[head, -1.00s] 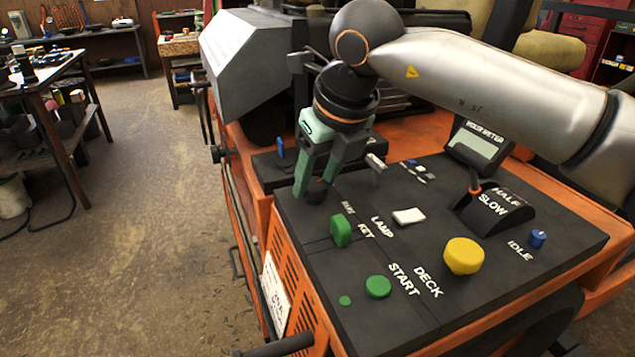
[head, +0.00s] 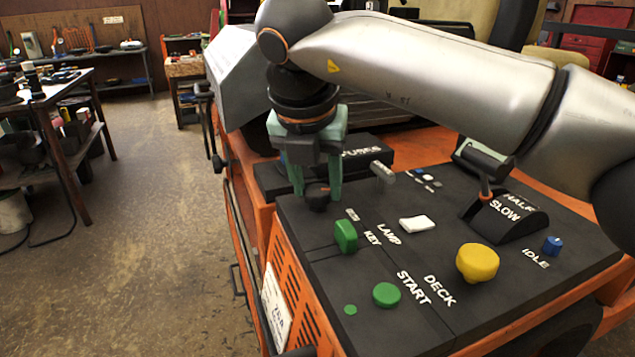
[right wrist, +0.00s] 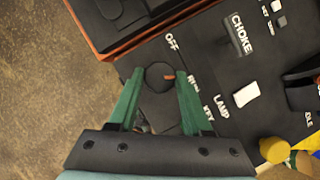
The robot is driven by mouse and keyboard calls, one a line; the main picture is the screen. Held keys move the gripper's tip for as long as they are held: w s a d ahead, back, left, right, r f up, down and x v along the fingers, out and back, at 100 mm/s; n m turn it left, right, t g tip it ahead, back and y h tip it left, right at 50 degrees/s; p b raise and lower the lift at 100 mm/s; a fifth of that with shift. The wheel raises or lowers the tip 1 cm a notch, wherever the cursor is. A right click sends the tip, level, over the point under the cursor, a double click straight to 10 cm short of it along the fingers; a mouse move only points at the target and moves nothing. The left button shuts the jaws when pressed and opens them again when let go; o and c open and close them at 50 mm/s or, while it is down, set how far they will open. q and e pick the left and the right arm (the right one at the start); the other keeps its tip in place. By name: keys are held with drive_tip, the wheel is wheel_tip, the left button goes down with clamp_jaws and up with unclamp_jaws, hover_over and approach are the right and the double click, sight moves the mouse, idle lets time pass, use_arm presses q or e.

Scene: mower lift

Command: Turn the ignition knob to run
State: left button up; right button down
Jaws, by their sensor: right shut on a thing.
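The ignition knob (head: 317,195) is a small dark round knob at the left back corner of the black control panel. In the right wrist view the knob (right wrist: 157,74) has an orange mark pointing right, close to the partly covered RUN label; the OFF label (right wrist: 172,42) is farther up. My right gripper (head: 316,192) points down over the panel, its green fingers on either side of the knob and shut on it. The fingers (right wrist: 156,82) also show in the right wrist view. My left gripper is not in view.
A green KEY switch (head: 346,236), white LAMP rocker (head: 416,223), green START button (head: 387,295) and yellow DECK knob (head: 477,263) stand nearby on the panel. The grey CHOKE lever (head: 383,171) and fuse box (head: 345,152) are close behind the gripper. Open floor lies left.

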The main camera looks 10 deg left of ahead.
drive_tip(key=shift+m, duration=0.5)
drive_tip(key=shift+r, duration=0.1)
drive_tip(key=shift+c, duration=1.8)
unclamp_jaws()
drive_tip(key=p+v, duration=0.1)
drive_tip(key=v, duration=1.1)
drive_tip(key=shift+s+a+r+p, duration=0.15)
drive_tip(key=shift+a+r+p, duration=0.05)
drive_tip(key=shift+p, duration=0.2)
